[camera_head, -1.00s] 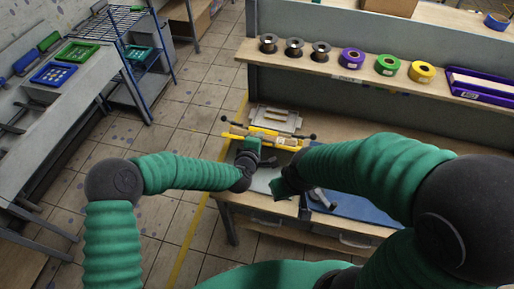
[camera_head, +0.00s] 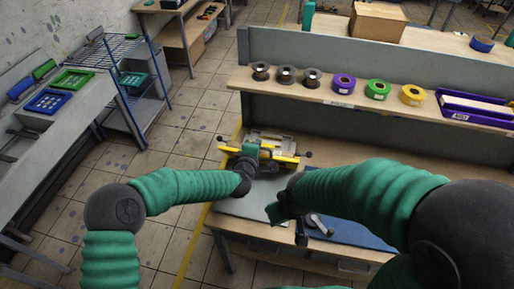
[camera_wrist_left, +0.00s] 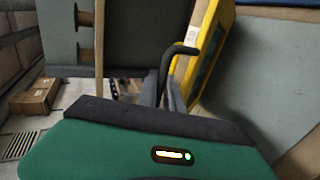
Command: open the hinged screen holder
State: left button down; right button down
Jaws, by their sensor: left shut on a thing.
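The hinged screen holder (camera_head: 282,157) stands on the workbench, with yellow side parts, dark knobs and a grey plate (camera_head: 272,137) at its back. In the left wrist view its yellow frame (camera_wrist_left: 208,55) stands steeply tilted, with a dark bent handle (camera_wrist_left: 166,72) beside it. My left gripper (camera_head: 250,151) is at the front of the holder and covers part of it. In the left wrist view my left gripper (camera_wrist_left: 172,98) is shut on the handle. My right gripper (camera_head: 272,213) hangs over the bench front, apart from the holder; its fingers are unclear.
A shelf (camera_head: 330,92) behind the bench carries dark spools, coloured tape rolls and a purple tray (camera_head: 475,106). A blue mat (camera_head: 350,232) with a dark tool lies right of my right gripper. A rack (camera_head: 130,80) stands left, across open floor.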

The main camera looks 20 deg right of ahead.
pick_arm(q)
jog(key=shift+f, duration=0.1)
jog(key=c, duration=1.8)
grip_release()
jog(key=shift+o, duration=0.2)
jog(key=b+v, duration=0.4)
jog(key=v, duration=1.2)
jog(key=shift+s+a+r+b, duration=0.15)
jog(key=shift+s+r+b, duration=0.05)
jog(key=shift+b, duration=0.1)
jog(key=shift+f, duration=0.1)
